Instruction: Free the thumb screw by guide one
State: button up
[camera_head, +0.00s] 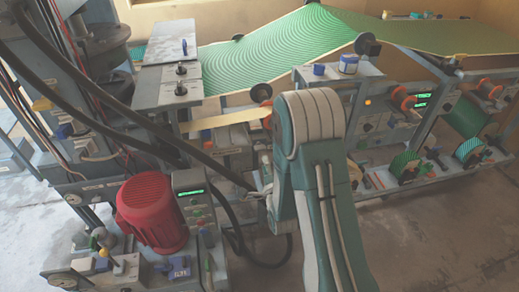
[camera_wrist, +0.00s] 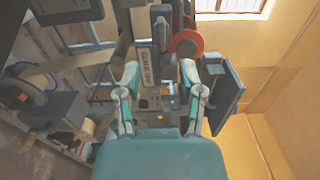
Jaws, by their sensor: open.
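My gripper (camera_wrist: 159,72) is open in the wrist view, its two teal and white fingers apart with nothing between them. A grey upright with a pale label (camera_wrist: 145,66) stands beyond and between the fingertips; its small lettering seems to read guide one. An orange-red disc (camera_wrist: 185,43) sits at the upper right of this upright, close to the right fingertip. I cannot pick out the thumb screw for certain. In the head view my green arm stands in front of the machine, and the gripper cannot be made out clearly.
In the head view a red motor (camera_head: 152,212) and a control box with a green display (camera_head: 191,200) stand at the lower left. Black hoses cross left of my arm. A green patterned web (camera_head: 270,45) runs across the top. Bare floor (camera_head: 440,235) lies at the lower right.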

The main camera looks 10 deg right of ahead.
aim_at(260, 147)
jog(key=w, duration=0.8)
jog(key=shift+a, duration=0.1)
grip_shut()
